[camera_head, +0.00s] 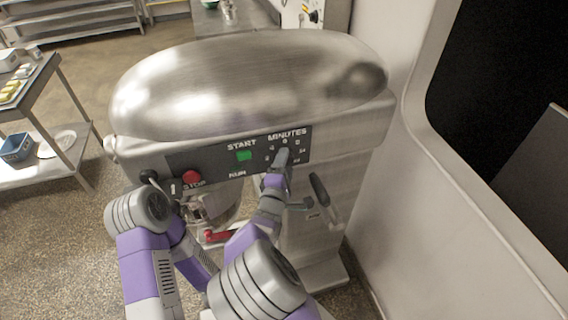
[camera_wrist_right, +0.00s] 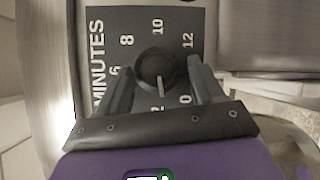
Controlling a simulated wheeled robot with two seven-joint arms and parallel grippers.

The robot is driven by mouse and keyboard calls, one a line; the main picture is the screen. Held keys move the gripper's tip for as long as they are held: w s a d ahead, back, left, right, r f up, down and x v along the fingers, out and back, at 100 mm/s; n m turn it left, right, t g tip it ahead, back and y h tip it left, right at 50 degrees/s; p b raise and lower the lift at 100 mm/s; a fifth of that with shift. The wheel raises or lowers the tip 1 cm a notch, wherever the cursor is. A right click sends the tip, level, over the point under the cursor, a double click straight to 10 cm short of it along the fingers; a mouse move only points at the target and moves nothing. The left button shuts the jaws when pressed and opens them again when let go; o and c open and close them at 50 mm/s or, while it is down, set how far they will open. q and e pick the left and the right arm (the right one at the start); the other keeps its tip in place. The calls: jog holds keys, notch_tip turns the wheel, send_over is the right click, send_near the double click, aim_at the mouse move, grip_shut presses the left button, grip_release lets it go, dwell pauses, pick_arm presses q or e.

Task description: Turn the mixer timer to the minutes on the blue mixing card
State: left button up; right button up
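The mixer's timer knob (camera_wrist_right: 154,66) is a round black dial with a white pointer on the dark MINUTES panel (camera_wrist_right: 178,20). In the right wrist view the pointer points down, between the printed 2 and 0 and nearer the 2. My right gripper (camera_wrist_right: 160,72) is open, with one finger on each side of the knob; small gaps show between fingers and knob. No blue mixing card is seen.
The panel (camera_head: 215,160) also has a green START button (camera_head: 244,156) and a red STOP button (camera_head: 191,177). A dark handle (camera_head: 319,189) is right of my right gripper. A wall stands close on the right. A table (camera_head: 40,78) is at left.

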jog(key=shift+o, duration=0.3)
jog(key=shift+w+d, duration=0.1)
jog(key=shift+d, duration=0.05)
jog(key=shift+r, duration=0.1)
jog(key=shift+a, duration=0.2)
jog(key=v, duration=0.7)
jog(key=shift+s, duration=0.3)
jog(key=shift+c, duration=0.2)
